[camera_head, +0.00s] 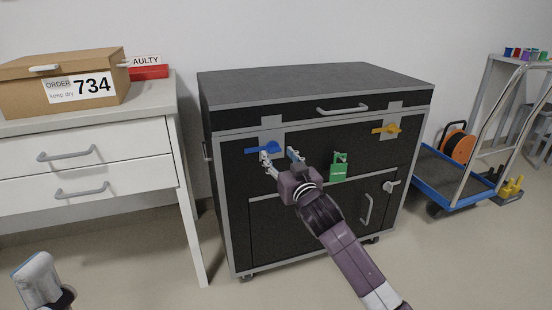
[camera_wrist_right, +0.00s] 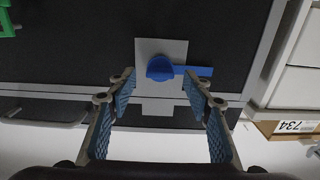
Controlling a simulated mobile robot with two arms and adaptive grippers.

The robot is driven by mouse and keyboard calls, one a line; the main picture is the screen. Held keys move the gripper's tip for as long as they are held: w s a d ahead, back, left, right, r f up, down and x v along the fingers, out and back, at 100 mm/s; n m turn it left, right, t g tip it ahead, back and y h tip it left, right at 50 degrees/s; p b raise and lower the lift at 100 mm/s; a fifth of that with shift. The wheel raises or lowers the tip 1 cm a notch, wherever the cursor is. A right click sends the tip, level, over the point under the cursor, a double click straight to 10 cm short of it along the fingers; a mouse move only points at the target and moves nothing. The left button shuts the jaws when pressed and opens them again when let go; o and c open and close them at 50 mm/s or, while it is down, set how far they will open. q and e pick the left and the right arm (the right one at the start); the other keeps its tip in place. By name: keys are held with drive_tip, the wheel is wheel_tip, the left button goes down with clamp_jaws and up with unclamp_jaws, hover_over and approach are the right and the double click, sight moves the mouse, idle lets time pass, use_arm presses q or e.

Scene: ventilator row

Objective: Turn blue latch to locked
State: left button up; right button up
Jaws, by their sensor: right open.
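The blue latch (camera_head: 262,147) is on the upper left front of the black cabinet (camera_head: 300,84). Its lever lies about level, reaching left from a round hub in the head view. In the right wrist view the blue latch (camera_wrist_right: 161,68) sits on a grey plate (camera_wrist_right: 150,48), with its lever to the right. My right gripper (camera_head: 280,155) is in front of the cabinet, just below the latch. In the wrist view its fingers (camera_wrist_right: 158,85) are spread and empty, with the latch ahead between and beyond the tips. My left arm shows partly at lower left; its gripper jaws cannot be made out.
An orange latch (camera_head: 386,129) and a green tag-like part (camera_head: 339,167) are on the cabinet front. A white drawer table (camera_head: 90,150) with a cardboard box (camera_head: 66,82) stands left. A blue trolley (camera_head: 450,180) stands right. Floor in front is clear.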

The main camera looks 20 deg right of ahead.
drive_tip(key=shift+w+b, duration=0.3)
drive_tip(key=shift+w, duration=0.95)
drive_tip(key=shift+c, duration=0.2)
clamp_jaws()
